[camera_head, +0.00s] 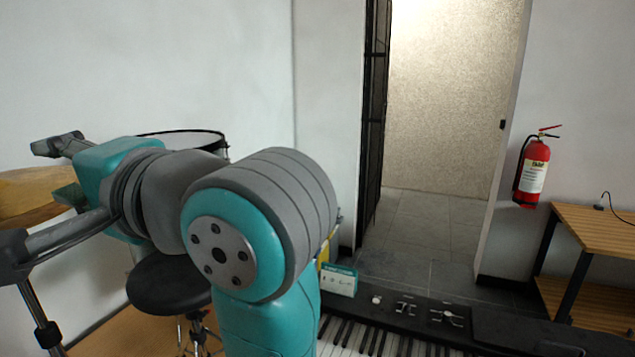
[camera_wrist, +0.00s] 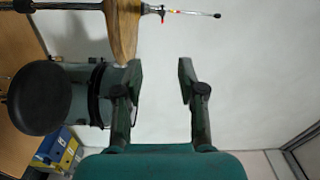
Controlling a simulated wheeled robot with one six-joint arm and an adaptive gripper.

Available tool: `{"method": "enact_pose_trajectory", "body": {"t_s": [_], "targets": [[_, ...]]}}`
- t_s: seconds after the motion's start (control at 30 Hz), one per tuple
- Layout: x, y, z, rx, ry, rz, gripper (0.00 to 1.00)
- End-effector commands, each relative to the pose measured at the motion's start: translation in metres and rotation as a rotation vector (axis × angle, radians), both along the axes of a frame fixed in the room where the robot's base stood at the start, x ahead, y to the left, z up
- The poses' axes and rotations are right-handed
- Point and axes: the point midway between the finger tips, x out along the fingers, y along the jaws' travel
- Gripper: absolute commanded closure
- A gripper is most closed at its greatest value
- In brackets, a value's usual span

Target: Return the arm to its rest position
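My arm, teal and grey, fills the left and middle of the head view, bent, with its end reaching toward the far left. My gripper (camera_wrist: 160,78) is open in the wrist view. Its two fingers stand apart, with only white wall between them, so it holds nothing. In the head view the gripper is at the left, partly hidden by the wrist. A brown cymbal (camera_wrist: 123,30) shows close to the left finger in the wrist view; I cannot tell whether they touch. The cymbal also shows at the left of the head view (camera_head: 25,200).
A black stool (camera_head: 168,287), a drum (camera_head: 185,138) and a metal stand (camera_head: 45,330) are near the arm. A fire extinguisher (camera_head: 533,172) and wooden desk (camera_head: 600,228) are right. The doorway floor (camera_head: 430,215) is clear.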

Motion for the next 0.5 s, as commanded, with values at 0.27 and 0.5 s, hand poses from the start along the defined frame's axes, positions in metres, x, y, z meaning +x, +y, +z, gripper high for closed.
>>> {"method": "enact_pose_trajectory", "body": {"t_s": [0.27,0.5], "targets": [[0.016,-0.005,-0.028,-0.004,-0.006,-0.032,0.60],[0.037,-0.015,-0.068,-0.011,-0.020,-0.084,0.60]]}}
